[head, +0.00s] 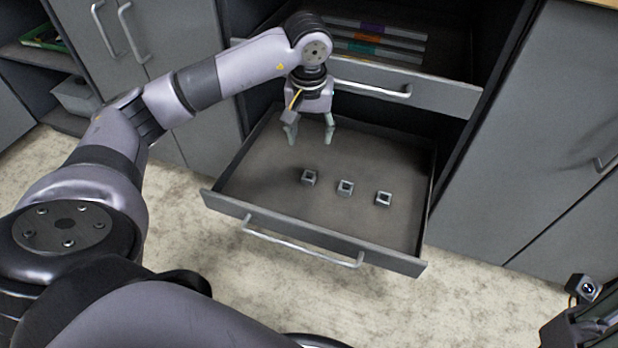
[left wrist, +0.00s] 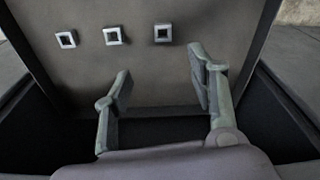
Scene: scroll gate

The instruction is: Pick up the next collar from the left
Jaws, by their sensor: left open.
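Three small grey square collars with dark openings stand in a slanting row in the open lower drawer (head: 245,200): the left collar (head: 309,177), the middle collar (head: 345,187) and the right collar (head: 383,198). My left gripper (head: 309,131) points down over the back part of the drawer, behind the left collar. It is open and empty, apart from all collars. In the left wrist view, its spread fingers (left wrist: 161,82) show below the row of three collars, the rightmost one (left wrist: 163,33) lying nearest above the gap. My right gripper's fingers do not show.
The upper drawer (head: 440,92) is also open, holding flat bars with coloured labels (head: 372,41), close behind my left wrist. The lower drawer has low walls and a front handle (head: 300,246). Its floor around the collars is clear.

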